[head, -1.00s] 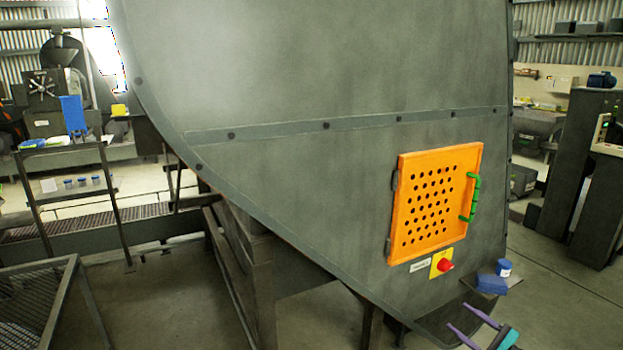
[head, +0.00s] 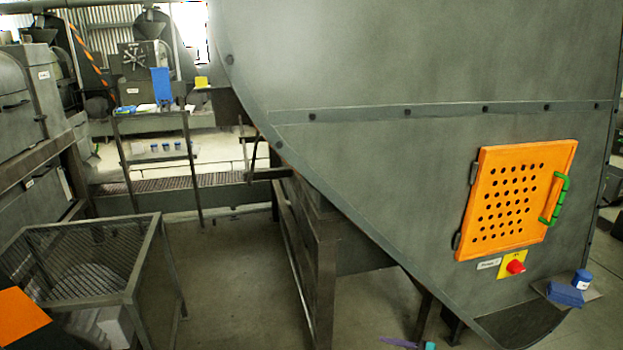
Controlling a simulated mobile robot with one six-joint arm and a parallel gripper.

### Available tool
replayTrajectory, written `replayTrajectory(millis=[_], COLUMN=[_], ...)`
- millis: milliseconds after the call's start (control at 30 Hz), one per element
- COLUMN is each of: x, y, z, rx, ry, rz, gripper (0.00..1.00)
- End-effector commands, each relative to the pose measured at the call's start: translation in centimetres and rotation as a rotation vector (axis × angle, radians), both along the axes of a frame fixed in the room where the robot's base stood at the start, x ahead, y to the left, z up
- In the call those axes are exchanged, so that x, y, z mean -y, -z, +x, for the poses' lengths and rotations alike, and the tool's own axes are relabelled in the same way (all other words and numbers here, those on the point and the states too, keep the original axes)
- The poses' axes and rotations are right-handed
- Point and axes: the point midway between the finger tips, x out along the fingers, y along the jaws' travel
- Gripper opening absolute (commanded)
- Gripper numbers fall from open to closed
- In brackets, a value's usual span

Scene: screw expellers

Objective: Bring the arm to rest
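My gripper (head: 399,343) shows only as a sliver at the bottom edge of the head view. I see part of a purple finger and a small teal piece to its right. The rest of the gripper and the arm is below the picture. Nothing is visible in the part that shows, but the gap between the fingers is hidden. It appears in front of the floor, left of the lower tip of the big grey hopper (head: 420,60).
An orange perforated door (head: 516,200) with a green handle (head: 555,199) is closed on the hopper. A red button (head: 515,267) is below it. A small shelf (head: 590,294) holds blue items. A mesh-topped stand (head: 90,262) is at left. Bare floor (head: 235,270) lies between.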

Motion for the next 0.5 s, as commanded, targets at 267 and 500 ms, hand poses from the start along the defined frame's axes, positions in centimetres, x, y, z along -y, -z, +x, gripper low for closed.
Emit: replayTrajectory(millis=[267,500], x=[-10.2,-16.2], y=[4.7,8.8], z=[-6.2,-13.6], rx=[-0.074,-0.109], ry=[-0.244,-0.484], rz=[-0.147,-0.309], gripper=[0.59,0.59])
